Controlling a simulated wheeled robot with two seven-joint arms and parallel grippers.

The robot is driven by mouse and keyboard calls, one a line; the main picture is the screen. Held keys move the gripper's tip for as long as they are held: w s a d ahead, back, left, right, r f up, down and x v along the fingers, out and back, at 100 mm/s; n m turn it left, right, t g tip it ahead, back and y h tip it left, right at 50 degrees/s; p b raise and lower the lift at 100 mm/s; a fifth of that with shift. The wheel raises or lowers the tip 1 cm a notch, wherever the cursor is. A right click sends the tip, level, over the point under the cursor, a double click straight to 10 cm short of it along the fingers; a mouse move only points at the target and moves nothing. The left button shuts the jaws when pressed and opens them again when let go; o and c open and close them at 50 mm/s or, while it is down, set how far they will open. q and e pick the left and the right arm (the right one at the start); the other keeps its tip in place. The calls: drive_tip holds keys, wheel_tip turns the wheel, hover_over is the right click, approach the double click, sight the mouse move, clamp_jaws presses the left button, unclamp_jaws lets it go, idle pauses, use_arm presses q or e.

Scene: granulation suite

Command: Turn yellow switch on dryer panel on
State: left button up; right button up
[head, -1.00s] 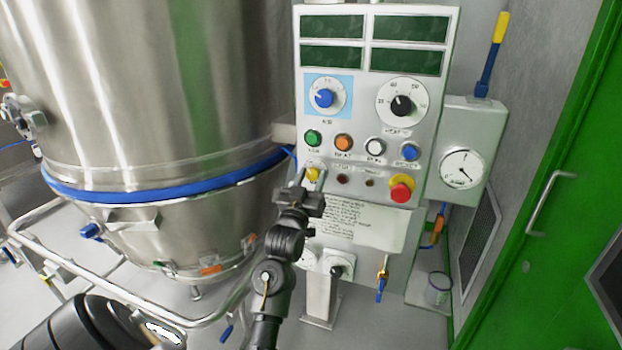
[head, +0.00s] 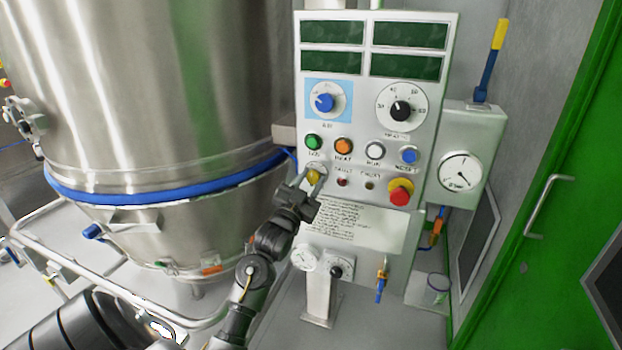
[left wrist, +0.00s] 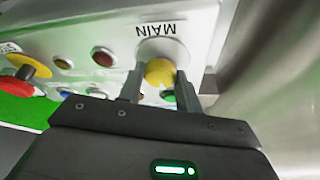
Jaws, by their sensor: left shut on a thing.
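The dryer panel (head: 432,178) is a pale grey upright box with screens, dials and buttons. The yellow switch (head: 313,175) sits at its lower left, below the green button. In the left wrist view the yellow switch (left wrist: 160,72) is on a round plate marked MAIN, seen upside down. My left gripper (head: 312,182) is at the switch, and in the wrist view its fingers (left wrist: 158,84) stand on either side of the yellow knob, shut on it. The fingers partly cover the switch. My right gripper is not in view.
A red emergency button (head: 400,193) on a yellow base sits right of the switch. Green (head: 313,142), orange, white and blue buttons are just above. A large steel vessel (head: 150,90) stands left of the panel. A green door (head: 560,200) is at right.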

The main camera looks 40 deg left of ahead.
use_arm(q)
drive_tip(key=m+h+p, duration=0.1)
drive_tip(key=m, duration=0.2)
drive_tip(key=m+h, duration=0.2)
drive_tip(key=m, duration=0.2)
drive_tip(key=shift+a+r+g+p, duration=0.1)
drive_tip(key=shift+r+g+p, duration=0.05)
drive_tip(key=shift+g+p, duration=0.25)
drive_tip(key=shift+m+g+h+p, duration=0.35)
drive_tip(key=shift+m+h, duration=0.25)
drive_tip(key=shift+m, duration=0.7)
drive_tip(key=o, duration=1)
